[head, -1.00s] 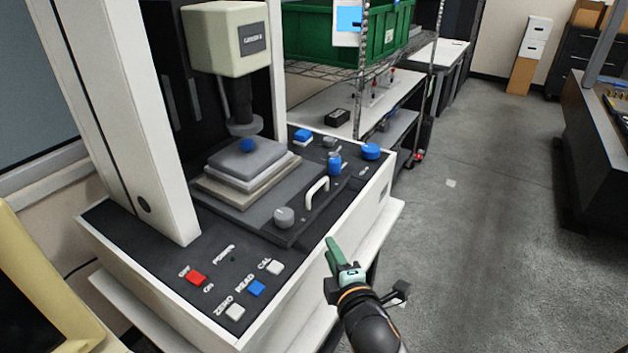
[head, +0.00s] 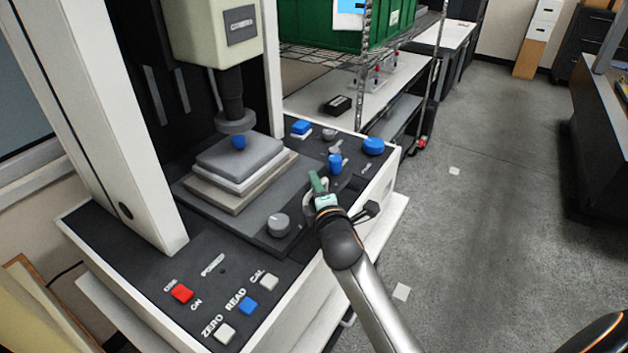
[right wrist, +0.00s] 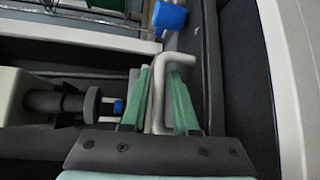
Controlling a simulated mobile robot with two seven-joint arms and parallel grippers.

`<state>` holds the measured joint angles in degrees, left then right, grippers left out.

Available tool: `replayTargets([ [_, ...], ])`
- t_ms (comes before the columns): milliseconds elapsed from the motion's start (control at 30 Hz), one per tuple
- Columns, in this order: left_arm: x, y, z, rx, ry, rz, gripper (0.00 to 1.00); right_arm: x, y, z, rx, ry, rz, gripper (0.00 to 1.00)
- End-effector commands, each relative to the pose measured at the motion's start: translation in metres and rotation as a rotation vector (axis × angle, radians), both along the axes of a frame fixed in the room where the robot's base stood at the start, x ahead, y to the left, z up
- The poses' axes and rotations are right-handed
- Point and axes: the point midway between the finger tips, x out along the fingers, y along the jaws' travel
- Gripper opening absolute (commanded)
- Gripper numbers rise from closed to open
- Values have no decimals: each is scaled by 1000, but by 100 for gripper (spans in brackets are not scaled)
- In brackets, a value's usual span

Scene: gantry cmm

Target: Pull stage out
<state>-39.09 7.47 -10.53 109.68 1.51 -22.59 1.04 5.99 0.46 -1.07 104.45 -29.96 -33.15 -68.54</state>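The stage (head: 205,203) is a dark slab under the machine's probe, with stacked grey and tan plates on it. Its pale handle (head: 308,199) is mostly hidden behind my right gripper (head: 316,186) in the head view. In the right wrist view, the handle (right wrist: 157,100) stands between the two green fingers of my right gripper (right wrist: 163,95). The fingers are apart, one on each side of the handle, with a gap visible on the right side. My left gripper is not in view.
A grey knob (head: 278,225) is left of the handle; a blue knob (head: 335,163) and a blue button (head: 373,146) are on its right. Red, blue and white buttons line the front left panel. The probe (head: 236,118) hangs over the plates. Open floor (head: 480,230) lies to the right.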

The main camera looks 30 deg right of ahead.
Motion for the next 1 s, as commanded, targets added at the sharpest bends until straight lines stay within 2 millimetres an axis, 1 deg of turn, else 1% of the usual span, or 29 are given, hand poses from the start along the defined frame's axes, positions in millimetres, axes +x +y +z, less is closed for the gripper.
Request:
replayTargets([
  [33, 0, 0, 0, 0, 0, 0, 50, 6, -2, -1, 0, 1, -1, 28],
  [100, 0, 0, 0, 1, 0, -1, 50, 12, -4, -2, 0, 0, -1, 28],
  [200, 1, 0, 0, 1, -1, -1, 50, 17, -5, -3, 0, 0, 0, 28],
  [533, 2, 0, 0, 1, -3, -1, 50, 19, -5, -3, 0, 0, 0, 28],
  [567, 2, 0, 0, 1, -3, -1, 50, 19, -5, -3, 0, 0, 0, 26],
  [700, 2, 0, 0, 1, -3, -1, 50, 19, -5, -3, 0, 1, 0, 10],
  [800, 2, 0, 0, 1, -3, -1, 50, 19, -5, -3, 0, 1, 0, 0],
  [1000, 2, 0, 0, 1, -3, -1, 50, 19, -5, -3, 0, 1, 0, 0],
])
